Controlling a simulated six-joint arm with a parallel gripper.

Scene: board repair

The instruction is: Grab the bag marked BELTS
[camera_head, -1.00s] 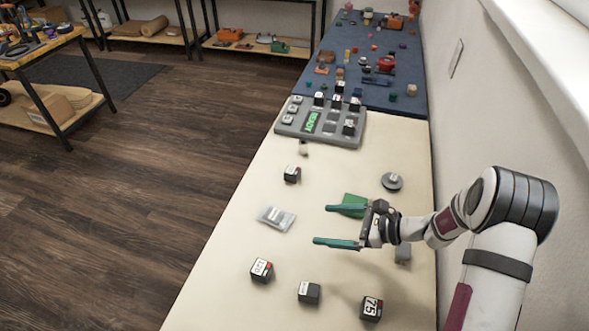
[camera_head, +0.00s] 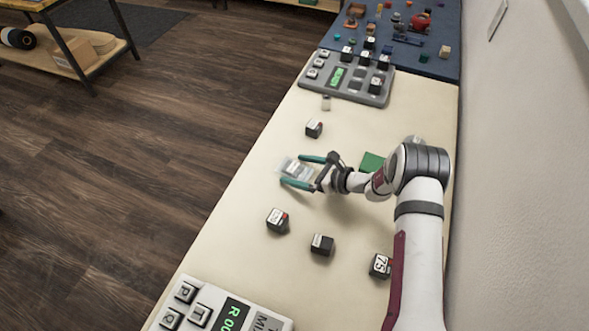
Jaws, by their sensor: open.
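A small clear bag (camera_head: 291,168) with a pale label lies on the cream table left of my gripper. Its writing is too small to read, so I cannot tell if it says BELTS. My gripper (camera_head: 291,171) is open, with its two teal fingers pointing left. One finger is at the far side of the bag and the other at the near side, with the bag between them at the tips. I cannot tell if the fingers touch it.
Dark labelled blocks stand nearby: one beyond the bag (camera_head: 314,128) and several nearer, including one block (camera_head: 277,221). A grey keypad device (camera_head: 347,79) is at the back, another device (camera_head: 215,309) at the front. A green piece (camera_head: 372,163) lies right.

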